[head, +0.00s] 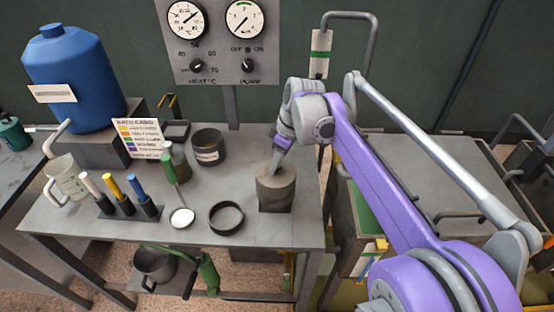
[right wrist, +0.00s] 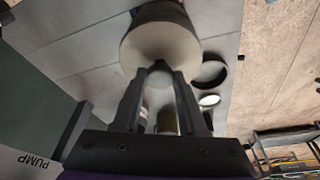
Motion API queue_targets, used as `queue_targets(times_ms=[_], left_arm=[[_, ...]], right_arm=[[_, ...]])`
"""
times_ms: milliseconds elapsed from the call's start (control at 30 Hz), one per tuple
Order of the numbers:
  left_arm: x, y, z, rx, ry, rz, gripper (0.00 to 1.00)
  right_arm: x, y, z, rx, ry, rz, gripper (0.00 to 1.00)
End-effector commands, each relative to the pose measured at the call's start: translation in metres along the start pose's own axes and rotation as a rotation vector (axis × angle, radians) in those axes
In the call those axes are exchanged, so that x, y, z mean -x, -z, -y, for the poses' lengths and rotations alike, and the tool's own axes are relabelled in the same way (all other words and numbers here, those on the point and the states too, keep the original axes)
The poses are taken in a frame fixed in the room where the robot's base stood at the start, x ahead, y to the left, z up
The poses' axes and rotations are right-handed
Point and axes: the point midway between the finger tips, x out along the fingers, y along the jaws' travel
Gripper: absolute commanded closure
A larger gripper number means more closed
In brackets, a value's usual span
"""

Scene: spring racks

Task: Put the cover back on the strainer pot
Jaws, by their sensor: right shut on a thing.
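The strainer pot (head: 275,197) is a grey-beige cylinder standing near the right end of the grey bench. Its round cover (head: 264,171) is at the top of it. My right gripper (head: 279,163) comes down from the upper right onto this top. In the right wrist view the fingers (right wrist: 160,75) are shut on a small knob in the middle of the cover (right wrist: 140,50), a broad pale disc in line with the pot's body. I cannot tell whether the cover rests fully on the rim. My left gripper is not seen.
A black ring (head: 227,217) and a small white dish (head: 182,219) lie left of the pot. A dark canister (head: 209,147) stands behind. A rack of colored-handled tools (head: 118,203), a beaker (head: 66,178) and a blue jug (head: 73,75) are further left. The bench front is clear.

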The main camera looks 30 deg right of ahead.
Motion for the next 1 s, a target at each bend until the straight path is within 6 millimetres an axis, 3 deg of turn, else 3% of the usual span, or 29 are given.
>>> queue_targets(times_ms=[1000], left_arm=[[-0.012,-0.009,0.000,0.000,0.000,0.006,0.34]], right_arm=[[-0.025,-0.007,0.000,0.000,0.000,0.000,1.00]])
